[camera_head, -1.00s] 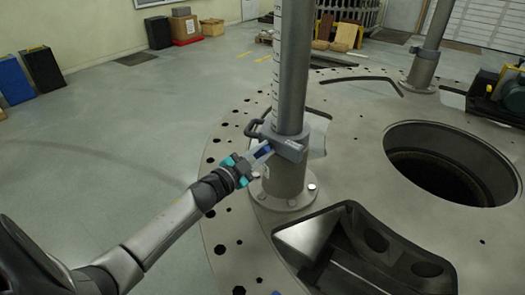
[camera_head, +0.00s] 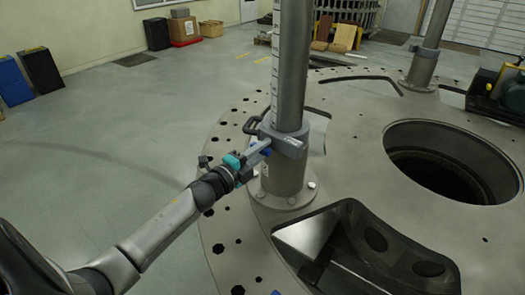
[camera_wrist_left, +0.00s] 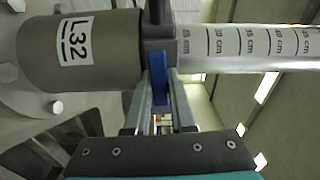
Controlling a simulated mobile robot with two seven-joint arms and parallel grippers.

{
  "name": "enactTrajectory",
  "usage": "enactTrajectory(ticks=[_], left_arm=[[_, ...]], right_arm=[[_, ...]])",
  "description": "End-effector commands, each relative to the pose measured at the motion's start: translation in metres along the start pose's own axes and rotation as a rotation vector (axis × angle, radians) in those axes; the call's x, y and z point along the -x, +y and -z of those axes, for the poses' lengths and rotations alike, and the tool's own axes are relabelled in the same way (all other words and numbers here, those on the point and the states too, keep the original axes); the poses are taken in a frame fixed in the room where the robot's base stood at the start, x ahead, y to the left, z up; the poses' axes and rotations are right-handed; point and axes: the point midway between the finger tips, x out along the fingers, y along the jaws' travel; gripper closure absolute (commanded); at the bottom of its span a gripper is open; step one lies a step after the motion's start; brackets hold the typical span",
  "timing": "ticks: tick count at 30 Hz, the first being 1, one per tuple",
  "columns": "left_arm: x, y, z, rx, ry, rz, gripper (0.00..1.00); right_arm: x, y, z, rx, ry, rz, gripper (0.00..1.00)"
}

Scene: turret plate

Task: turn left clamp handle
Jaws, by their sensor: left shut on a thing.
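The left clamp sits around the near grey post (camera_head: 286,165), with a dark grey collar (camera_head: 290,147) and a looped bracket on its left side. The clamp's handle shows as a blue lever (camera_wrist_left: 159,88) in the left wrist view, between my fingers. My left gripper (camera_head: 262,150) reaches in from the lower left and is shut on this handle at the collar's front. In the left wrist view my left gripper (camera_wrist_left: 160,90) has one finger on each side of the blue lever. In the head view the fingers mostly hide the handle. My right gripper is not in view.
The post stands on a bolted flange on the round turret plate (camera_head: 350,130). A dark recessed opening (camera_head: 370,250) lies just right of my arm, and a large round hole (camera_head: 450,165) farther right. A second post (camera_head: 425,65) stands behind.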

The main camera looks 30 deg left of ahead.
Motion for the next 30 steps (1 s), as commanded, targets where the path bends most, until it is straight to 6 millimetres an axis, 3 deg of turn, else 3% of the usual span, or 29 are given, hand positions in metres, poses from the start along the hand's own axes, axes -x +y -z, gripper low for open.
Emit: enactTrajectory(ticks=[21,22,30], left_arm=[[0.0003,0.0014,-0.0001,-0.077,0.000,-0.003,1.00],[0.0003,0.0014,-0.0001,-0.077,0.000,-0.003,0.75],[0.0002,0.0010,-0.0001,-0.074,0.000,-0.001,0.47]], right_arm=[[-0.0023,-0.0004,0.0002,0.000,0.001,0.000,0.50],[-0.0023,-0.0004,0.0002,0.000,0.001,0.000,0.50],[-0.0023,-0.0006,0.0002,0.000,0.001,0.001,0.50]])
